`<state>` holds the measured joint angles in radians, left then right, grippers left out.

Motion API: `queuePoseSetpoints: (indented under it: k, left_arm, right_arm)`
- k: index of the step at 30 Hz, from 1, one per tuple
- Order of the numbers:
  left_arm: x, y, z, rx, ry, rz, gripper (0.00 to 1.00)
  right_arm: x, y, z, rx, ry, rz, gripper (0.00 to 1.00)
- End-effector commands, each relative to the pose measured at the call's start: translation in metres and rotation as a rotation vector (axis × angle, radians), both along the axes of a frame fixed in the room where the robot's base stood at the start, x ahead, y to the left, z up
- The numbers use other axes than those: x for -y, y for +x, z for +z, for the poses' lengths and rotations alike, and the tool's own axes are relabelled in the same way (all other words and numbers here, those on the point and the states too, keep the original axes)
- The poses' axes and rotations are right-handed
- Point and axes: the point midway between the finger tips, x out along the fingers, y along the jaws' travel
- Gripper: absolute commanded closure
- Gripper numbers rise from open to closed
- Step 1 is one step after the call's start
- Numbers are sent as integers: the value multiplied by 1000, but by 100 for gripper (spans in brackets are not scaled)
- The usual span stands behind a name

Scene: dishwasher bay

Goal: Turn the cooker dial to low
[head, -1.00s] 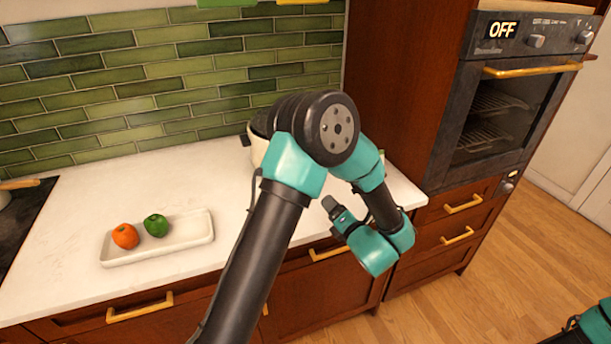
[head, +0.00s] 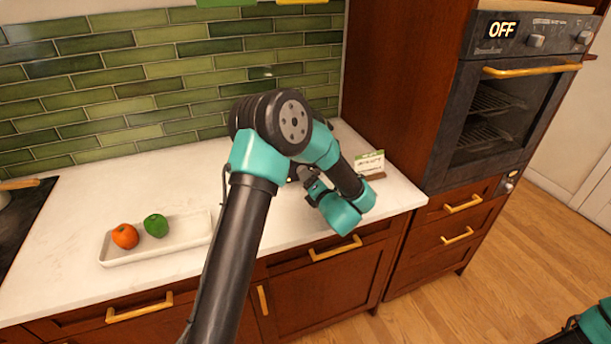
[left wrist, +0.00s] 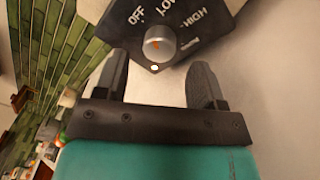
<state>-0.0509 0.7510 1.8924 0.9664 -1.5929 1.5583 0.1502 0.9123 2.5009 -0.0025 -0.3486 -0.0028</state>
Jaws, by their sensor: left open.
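The cooker dial (left wrist: 159,45) shows in the left wrist view as a round grey knob with an orange mark. It sits on the dark panel (left wrist: 188,43) of a pale cooker, with OFF, LOW and HIGH lettered around it. The orange mark seems to lie on the OFF side. My left gripper (left wrist: 160,63) is open and empty, its two fingers on either side of the knob in the picture; I cannot tell any contact. In the head view, my left gripper (head: 306,176) is over the counter, and my own arm hides most of the cooker. My right gripper is out of view.
A white tray (head: 180,245) with an orange and a green vegetable lies on the white counter (head: 60,235). A small sign (head: 369,163) stands at the counter's right part. The built-in oven (head: 515,100) at right reads OFF. Green tiles (head: 200,60) close off the back.

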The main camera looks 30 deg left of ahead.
Motion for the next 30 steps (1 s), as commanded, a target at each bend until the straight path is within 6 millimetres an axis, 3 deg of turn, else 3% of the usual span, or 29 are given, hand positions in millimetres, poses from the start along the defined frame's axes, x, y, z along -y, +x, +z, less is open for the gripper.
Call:
queuePoseSetpoints:
  k: [7,18,30]
  left_arm:
    - [-25,16,0,0,0,1,37]
    - [-29,18,0,0,0,0,37]
    - [-29,18,0,0,0,0,75]
  right_arm:
    - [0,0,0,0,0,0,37]
    - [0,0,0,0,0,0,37]
    - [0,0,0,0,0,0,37]
